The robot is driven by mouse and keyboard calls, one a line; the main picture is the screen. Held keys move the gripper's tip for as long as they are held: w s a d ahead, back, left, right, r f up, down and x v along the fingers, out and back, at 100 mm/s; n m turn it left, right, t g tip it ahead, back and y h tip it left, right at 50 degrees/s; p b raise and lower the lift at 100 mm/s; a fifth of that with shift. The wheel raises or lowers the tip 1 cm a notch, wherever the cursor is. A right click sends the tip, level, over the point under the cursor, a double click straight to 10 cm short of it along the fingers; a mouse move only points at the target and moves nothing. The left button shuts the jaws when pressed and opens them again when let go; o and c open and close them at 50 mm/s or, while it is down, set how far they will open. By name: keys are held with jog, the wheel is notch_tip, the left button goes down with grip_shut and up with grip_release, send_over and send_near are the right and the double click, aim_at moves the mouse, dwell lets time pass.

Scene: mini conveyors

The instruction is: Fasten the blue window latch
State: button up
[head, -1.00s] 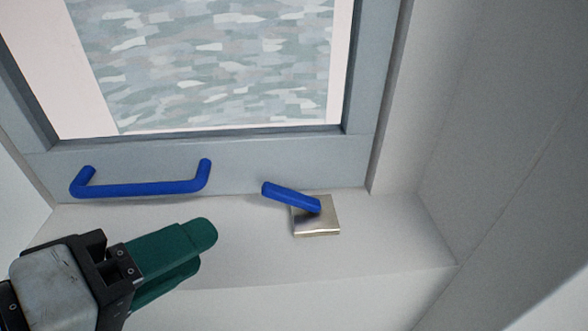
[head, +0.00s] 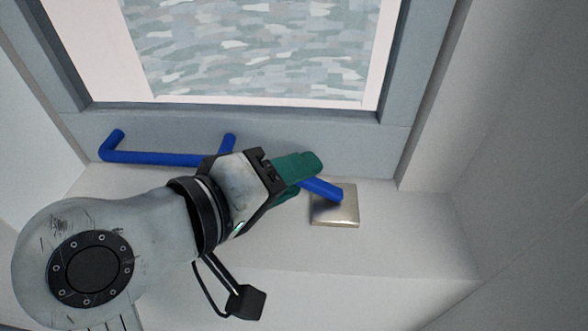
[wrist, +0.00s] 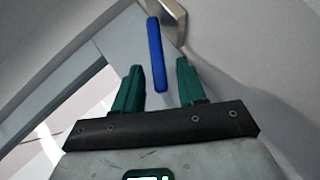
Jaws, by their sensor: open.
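The blue window latch (head: 323,189) is a short lever on a shiny metal plate (head: 336,213) on the sill, below the window frame. In the head view the lever points up and left from the plate, and its left end is hidden behind my gripper (head: 306,177). In the wrist view the blue lever (wrist: 156,55) reaches down from the metal plate (wrist: 174,14) into the gap between my two green fingers (wrist: 158,75). The fingers are open, one on each side of the lever's end, with a gap visible on both sides.
A blue window handle (head: 160,158) is on the lower rail of the grey window frame (head: 350,135), left of the latch, partly behind my gripper. The white sill (head: 400,235) is clear right of the plate. A wall (head: 510,120) stands at the right.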

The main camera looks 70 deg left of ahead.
jog(key=shift+w+a+f, duration=0.1)
jog(key=shift+w+f, duration=0.05)
jog(key=shift+w, duration=0.15)
jog(key=shift+c, duration=0.2)
grip_shut()
dwell(0.3)
